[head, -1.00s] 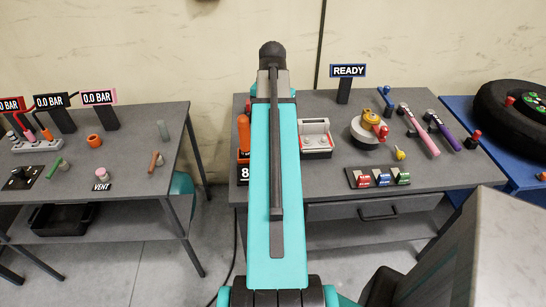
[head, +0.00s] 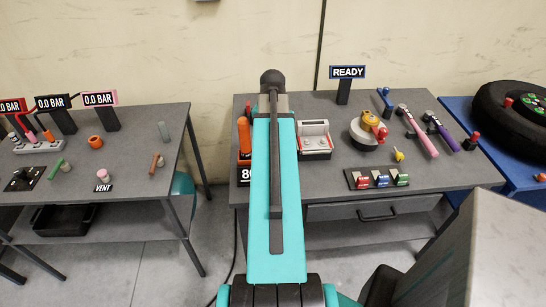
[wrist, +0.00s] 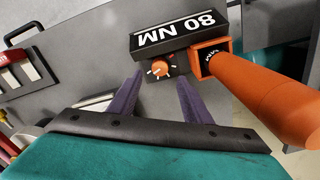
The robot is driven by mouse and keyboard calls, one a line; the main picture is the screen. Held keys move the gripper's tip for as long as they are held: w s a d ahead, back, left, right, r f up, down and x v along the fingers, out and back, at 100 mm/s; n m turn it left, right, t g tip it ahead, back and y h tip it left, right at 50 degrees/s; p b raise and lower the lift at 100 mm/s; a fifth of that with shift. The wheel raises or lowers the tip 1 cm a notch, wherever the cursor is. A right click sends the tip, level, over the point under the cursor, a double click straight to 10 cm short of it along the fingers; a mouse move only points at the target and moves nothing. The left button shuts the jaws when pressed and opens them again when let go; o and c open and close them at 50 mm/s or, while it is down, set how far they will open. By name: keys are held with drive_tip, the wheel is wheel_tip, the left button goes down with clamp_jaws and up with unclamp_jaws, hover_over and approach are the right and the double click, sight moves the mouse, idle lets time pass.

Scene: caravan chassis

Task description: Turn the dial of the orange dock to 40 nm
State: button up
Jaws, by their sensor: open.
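The orange dock (wrist: 206,66) is in the wrist view at the upper right, with an orange torque wrench handle (wrist: 265,85) standing out of it. Beside it is an orange dial (wrist: 160,68) with a white mark, set on a dark base under a sign (wrist: 178,35) reading "80 NM", upside down in this view. My gripper (wrist: 160,85) is open, and its two purple fingers lie either side of the dial's line, apart from it as far as I can tell. In the head view my arm hides most of the dock; the orange handle (head: 243,136) and part of the sign (head: 245,175) show.
The handle stands close to my right finger in the wrist view.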

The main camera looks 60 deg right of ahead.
drive_tip(key=shift+f+p, duration=0.65)
drive_tip(key=shift+f, duration=2.6)
drive_tip(key=c, duration=1)
